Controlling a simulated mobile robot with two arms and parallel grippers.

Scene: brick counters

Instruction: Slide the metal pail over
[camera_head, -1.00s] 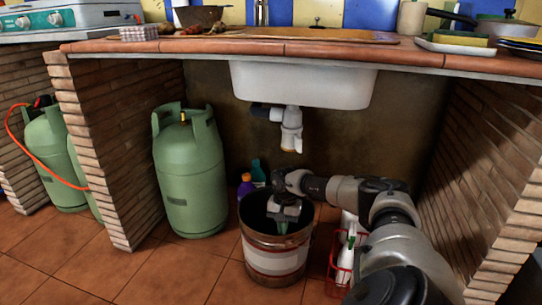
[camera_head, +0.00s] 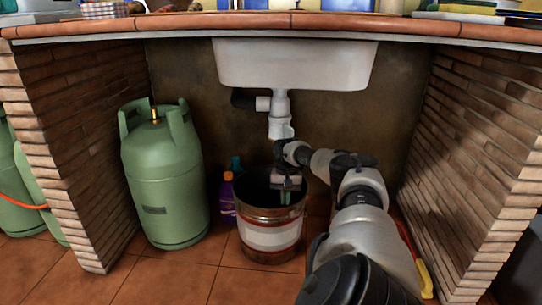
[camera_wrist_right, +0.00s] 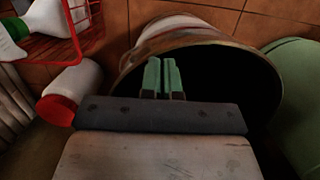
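The metal pail (camera_head: 270,236), with a white band between red stripes, stands upright on the tiled floor beneath the sink. Its dark opening and rim also show in the right wrist view (camera_wrist_right: 133,62). My right gripper (camera_head: 287,184) reaches down into the pail's mouth. In the right wrist view its two green fingers (camera_wrist_right: 163,62) are side by side with only a thin gap, in front of the dark interior, near the far rim. I cannot tell if they touch the wall. Nothing shows between them. My left gripper is in neither view.
A green gas cylinder (camera_head: 165,180) stands left of the pail. A purple bottle (camera_head: 227,196) is close behind-left. A red wire basket (camera_wrist_right: 66,44) and a white, red-capped bottle (camera_wrist_right: 75,86) are near my right arm. Brick walls flank the space; the sink (camera_head: 292,66) hangs above.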

